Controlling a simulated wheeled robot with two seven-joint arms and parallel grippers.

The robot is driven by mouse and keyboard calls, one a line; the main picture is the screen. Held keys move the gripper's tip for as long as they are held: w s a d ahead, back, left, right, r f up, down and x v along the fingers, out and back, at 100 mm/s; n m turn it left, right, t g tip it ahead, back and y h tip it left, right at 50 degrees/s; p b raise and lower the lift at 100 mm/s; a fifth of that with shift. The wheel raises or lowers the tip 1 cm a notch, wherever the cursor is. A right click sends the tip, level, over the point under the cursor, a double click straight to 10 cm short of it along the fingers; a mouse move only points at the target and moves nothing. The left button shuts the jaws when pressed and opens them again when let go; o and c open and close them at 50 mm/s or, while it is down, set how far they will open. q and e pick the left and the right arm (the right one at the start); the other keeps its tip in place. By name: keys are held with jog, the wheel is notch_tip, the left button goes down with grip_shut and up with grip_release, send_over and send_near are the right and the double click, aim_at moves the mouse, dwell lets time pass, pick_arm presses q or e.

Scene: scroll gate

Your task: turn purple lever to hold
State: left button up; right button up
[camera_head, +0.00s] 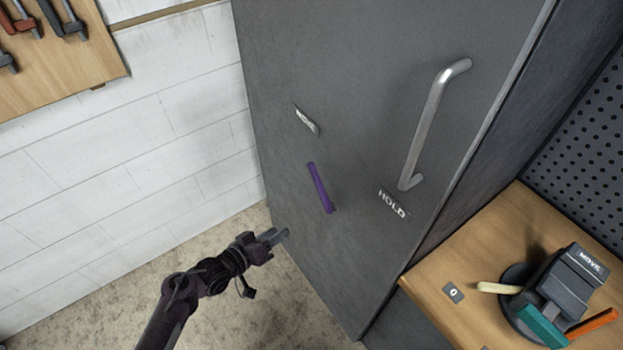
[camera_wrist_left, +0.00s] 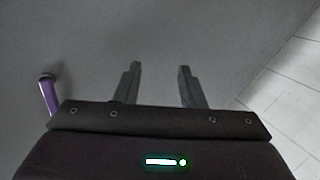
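The purple lever (camera_head: 321,188) is a short bar on the grey cabinet door (camera_head: 350,70). It slants steeply, its upper end leaning left. A "HOLD" label (camera_head: 393,204) is to its right, and another small label (camera_head: 307,121), hard to read, is above it. My left gripper (camera_head: 279,237) is below and left of the lever, apart from it. In the left wrist view its two fingers (camera_wrist_left: 158,85) are spread with nothing between them, facing the grey surface. The lever (camera_wrist_left: 49,96) shows at the left edge there, outside the fingers. My right gripper is not in view.
A metal bar handle (camera_head: 428,125) stands out from the door right of the lever. A wooden bench (camera_head: 440,268) at lower right holds a dark device (camera_head: 562,290) with coloured levers. A white block wall (camera_head: 130,140) is at left. Floor (camera_head: 255,300) is clear around my left arm.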

aim_at(312, 178)
pick_arm(q)
jog(key=d+r+m+h, duration=0.1)
jog(key=d+r+h, duration=0.15)
jog(key=r, duration=0.65)
jog(key=d+r+m+h, duration=0.1)
jog(key=r+h, duration=0.2)
jog(key=r, duration=0.6)
jog(key=p+x, duration=0.2)
jog(key=x, duration=0.6)
jog(key=shift+f, duration=0.1)
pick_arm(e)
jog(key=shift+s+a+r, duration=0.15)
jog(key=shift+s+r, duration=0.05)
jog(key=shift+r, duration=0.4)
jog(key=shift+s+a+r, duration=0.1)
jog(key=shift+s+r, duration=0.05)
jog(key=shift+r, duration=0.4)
pick_arm(q)
jog(key=shift+c, duration=0.3)
grip_shut()
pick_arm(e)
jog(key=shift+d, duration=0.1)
